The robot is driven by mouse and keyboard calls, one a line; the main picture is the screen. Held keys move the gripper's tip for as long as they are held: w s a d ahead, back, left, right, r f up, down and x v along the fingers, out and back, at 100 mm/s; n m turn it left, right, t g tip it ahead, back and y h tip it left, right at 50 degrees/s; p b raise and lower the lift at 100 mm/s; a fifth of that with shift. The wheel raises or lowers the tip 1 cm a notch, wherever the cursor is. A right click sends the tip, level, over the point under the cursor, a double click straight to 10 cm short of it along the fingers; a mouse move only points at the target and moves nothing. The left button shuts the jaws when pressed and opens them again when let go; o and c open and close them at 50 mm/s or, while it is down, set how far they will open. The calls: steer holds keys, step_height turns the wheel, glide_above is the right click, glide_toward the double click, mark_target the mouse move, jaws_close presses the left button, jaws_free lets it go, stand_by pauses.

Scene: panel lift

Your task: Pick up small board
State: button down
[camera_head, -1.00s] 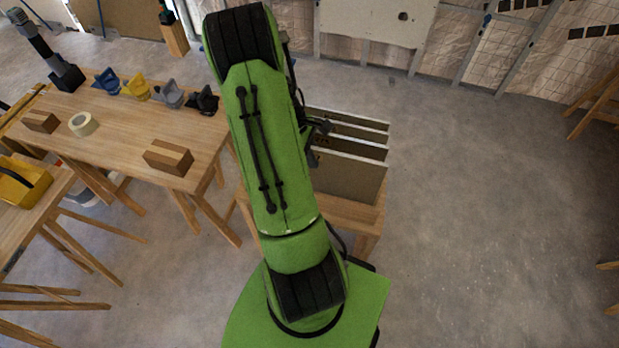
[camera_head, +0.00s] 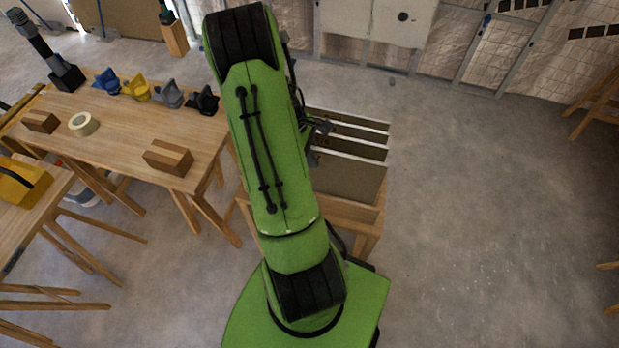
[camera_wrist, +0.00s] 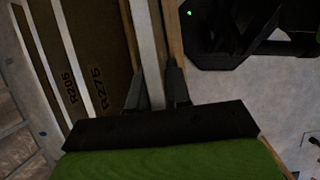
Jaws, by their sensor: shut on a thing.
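Several flat boards stand on edge, side by side, in a wooden rack (camera_head: 355,222) right of my arm in the head view. The front board (camera_head: 350,178) has a brown face and a pale top edge. In the wrist view my gripper (camera_wrist: 157,90) is shut on a board with a white edge (camera_wrist: 148,50), one finger on each side. To its left, a brown board marked R275 (camera_wrist: 95,60) and one marked R205 (camera_wrist: 62,70) stand close by. I see no marking on the held board. My arm hides most of the gripper in the head view.
A wooden workbench (camera_head: 120,125) at the left holds wood blocks, a tape roll (camera_head: 83,124) and several coloured tools. A yellow toolbox (camera_head: 20,182) sits on another table at far left. The concrete floor (camera_head: 480,200) to the right is mostly clear.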

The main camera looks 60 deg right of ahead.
steer(key=shift+r, duration=0.15)
step_height(320, 180, up, 18)
steer(key=p, duration=0.3)
steer(key=shift+p, duration=0.3)
stand_by(0.6)
